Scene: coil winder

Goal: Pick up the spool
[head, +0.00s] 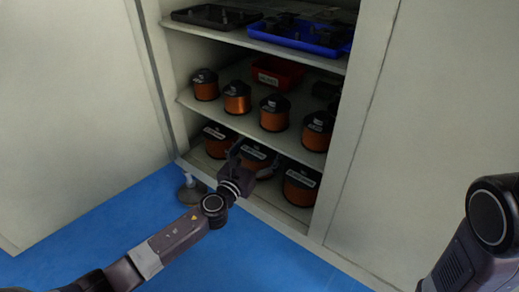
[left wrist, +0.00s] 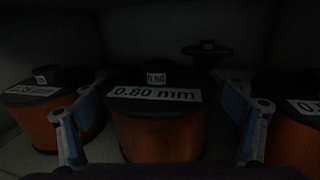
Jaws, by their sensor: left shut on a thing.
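The spool labelled 0.80 mm (left wrist: 158,138) has copper-orange wire and a black top. It stands upright in the middle of the front row on the bottom shelf; in the head view it is this middle spool (head: 262,154), partly hidden by my gripper. My left gripper (head: 248,158) reaches into the cabinet at the bottom shelf. In the left wrist view the fingers of my left gripper (left wrist: 163,132) stand on either side of the spool, shut on it. The spool appears to rest on the shelf. My right gripper is out of view.
Neighbouring spools stand close on the left (left wrist: 38,118) and right (left wrist: 290,135). The middle shelf (head: 225,113) just above holds several spools and a red bin (head: 277,73). The top shelf holds a black tray (head: 215,17) and a blue tray (head: 300,36). Cabinet walls bound both sides.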

